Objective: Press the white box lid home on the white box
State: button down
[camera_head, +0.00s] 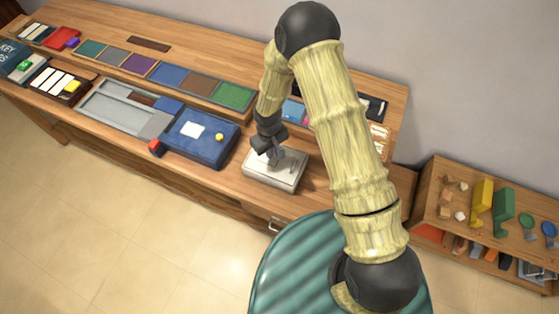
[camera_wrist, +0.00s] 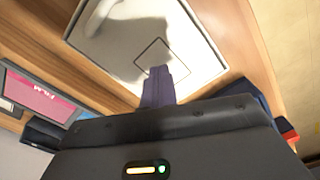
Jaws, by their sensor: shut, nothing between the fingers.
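The white box (camera_head: 268,182) stands on the wooden desk near its front edge. The white box lid (camera_head: 287,168) lies on top of it, and in the wrist view the lid (camera_wrist: 190,40) shows a dark square outline and a pale raised part at its upper left. My gripper (camera_head: 274,160) is over the lid, pointing down. In the wrist view my gripper's fingers (camera_wrist: 158,74) are together with nothing between them, and their tips overlap the square outline. I cannot tell whether they touch the lid. The seam between lid and box is too small to judge.
A blue box (camera_head: 203,150) with a white patch and a yellow knob stands just left of the white box. A grey tray (camera_head: 110,112) lies farther left. Several coloured panels line the back of the desk. A wooden shelf (camera_head: 428,200) with small items stands at the right.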

jog(key=shift+w, duration=0.1)
jog(key=shift+d, duration=0.15)
jog(key=shift+s+a+f, duration=0.2)
jog(key=shift+s+a, duration=0.15)
jog(key=shift+a, duration=0.05)
jog(key=shift+w+d+f+b, duration=0.1)
jog(key=shift+d+f+b, duration=0.1)
jog(key=shift+b, duration=0.15)
jog(key=shift+w+f+b, duration=0.2)
jog(key=shift+f+b, duration=0.1)
jog(key=shift+f, duration=0.1)
jog(key=shift+d, duration=0.2)
